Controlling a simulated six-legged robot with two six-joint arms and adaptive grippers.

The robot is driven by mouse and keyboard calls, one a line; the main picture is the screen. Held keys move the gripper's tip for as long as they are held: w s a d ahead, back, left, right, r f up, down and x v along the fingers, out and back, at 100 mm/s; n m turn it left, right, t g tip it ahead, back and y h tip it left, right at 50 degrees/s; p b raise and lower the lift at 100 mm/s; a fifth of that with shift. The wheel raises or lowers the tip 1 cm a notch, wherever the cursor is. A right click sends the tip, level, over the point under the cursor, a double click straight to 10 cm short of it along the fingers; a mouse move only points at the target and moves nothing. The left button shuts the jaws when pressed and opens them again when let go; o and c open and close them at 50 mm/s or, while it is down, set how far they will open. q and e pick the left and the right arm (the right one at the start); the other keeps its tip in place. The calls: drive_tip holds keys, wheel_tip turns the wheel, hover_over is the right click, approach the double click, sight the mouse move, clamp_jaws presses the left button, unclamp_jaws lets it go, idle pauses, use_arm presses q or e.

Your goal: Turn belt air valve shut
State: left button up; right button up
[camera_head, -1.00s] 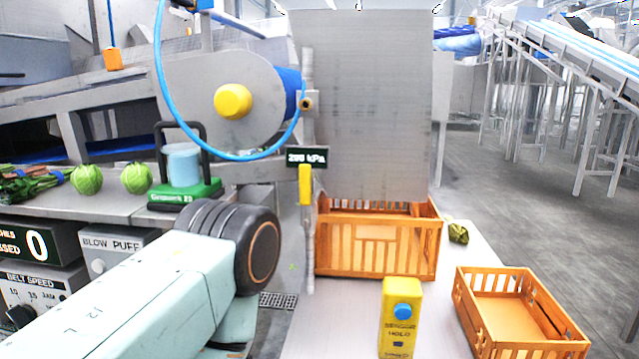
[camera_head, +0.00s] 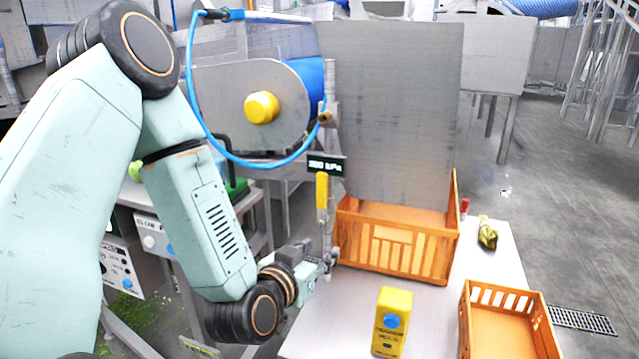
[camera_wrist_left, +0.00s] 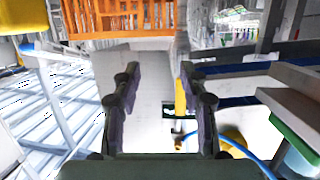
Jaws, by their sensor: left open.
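The belt air valve has a yellow lever (camera_head: 322,190) on a thin vertical pipe, below a small dark pressure display (camera_head: 327,164). The lever stands upright, in line with the pipe. My right gripper does not show.
A large orange crate (camera_head: 395,250) stands just right of the pipe, under a grey panel (camera_head: 390,110). A yellow button box (camera_head: 393,322) and a smaller orange crate (camera_head: 505,295) are nearer. A blue hose (camera_head: 196,100) loops above the valve beside a yellow-capped roller (camera_head: 261,108).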

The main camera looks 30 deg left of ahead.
sight(320, 189)
use_arm(q)
drive_tip(key=a+r+n+t+y, duration=0.1)
drive_tip(key=a+r+t+y, duration=0.15)
drive_tip(key=r, duration=0.55)
drive_tip(key=shift+h, duration=0.35)
drive_tip(key=x, duration=0.7)
drive_tip(key=shift+a+f, duration=0.15)
drive_tip(key=shift+a, duration=0.2)
drive_tip(key=shift+w, duration=0.75)
drive_tip(key=shift+w+a, duration=0.1)
drive_tip(key=c, duration=0.6)
clamp_jaws()
